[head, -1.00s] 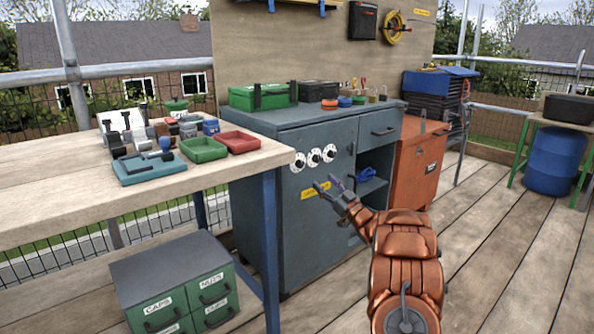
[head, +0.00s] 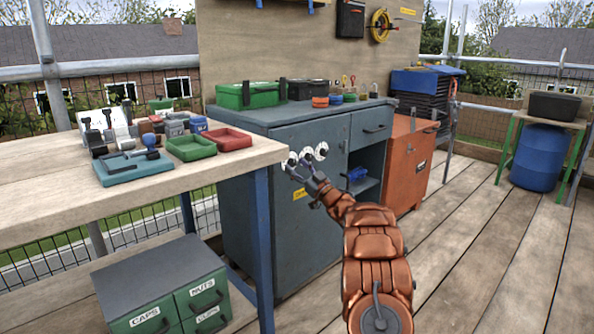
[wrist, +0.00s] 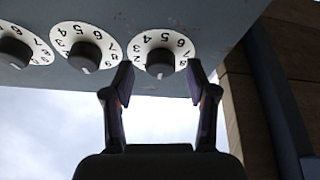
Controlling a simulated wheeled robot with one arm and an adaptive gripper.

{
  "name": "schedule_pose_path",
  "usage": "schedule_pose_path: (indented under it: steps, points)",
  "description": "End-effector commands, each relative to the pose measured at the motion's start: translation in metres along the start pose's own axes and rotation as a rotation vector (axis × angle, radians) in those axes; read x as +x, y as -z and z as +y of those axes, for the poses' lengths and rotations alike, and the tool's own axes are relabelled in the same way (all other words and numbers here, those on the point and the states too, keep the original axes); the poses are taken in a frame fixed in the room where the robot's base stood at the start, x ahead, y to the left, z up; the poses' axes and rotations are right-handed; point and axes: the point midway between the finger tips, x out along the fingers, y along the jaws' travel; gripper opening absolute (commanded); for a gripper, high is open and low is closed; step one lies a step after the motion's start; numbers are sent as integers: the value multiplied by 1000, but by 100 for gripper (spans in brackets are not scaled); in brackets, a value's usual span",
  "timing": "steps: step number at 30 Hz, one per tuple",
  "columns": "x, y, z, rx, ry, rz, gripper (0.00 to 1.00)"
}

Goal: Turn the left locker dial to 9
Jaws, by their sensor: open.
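Three white dials with dark knobs sit in a row on the grey locker door (head: 314,225). The left dial (head: 291,160) is partly hidden by my gripper (head: 298,173) in the head view. The wrist view is upside down, so there the left dial (wrist: 160,42) is the rightmost. My open gripper (wrist: 160,80) has one finger on each side of its knob, tips near the dial's edge; I cannot tell whether they touch. The knob's pale mark points to the picture's bottom; the number there is not readable. The middle dial (wrist: 85,35) and right dial (wrist: 12,40) are clear of the fingers.
A wooden table (head: 40,185) with red and green trays stands close left of the locker. A green drawer cabinet (head: 165,285) is below it. An orange cabinet (head: 408,165) stands right of the locker. The deck to the right is open.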

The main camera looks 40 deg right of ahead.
Motion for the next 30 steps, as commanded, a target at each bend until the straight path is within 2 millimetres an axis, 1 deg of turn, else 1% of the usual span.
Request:
schedule_pose_path:
  steps: [10,26,27,30]
  points:
    - [4,0,-1,2,1,0,57]
    - [3,0,-1,2,1,0,2]
    - [3,0,-1,2,1,0,0]
    - [3,0,-1,0,2,0,0]
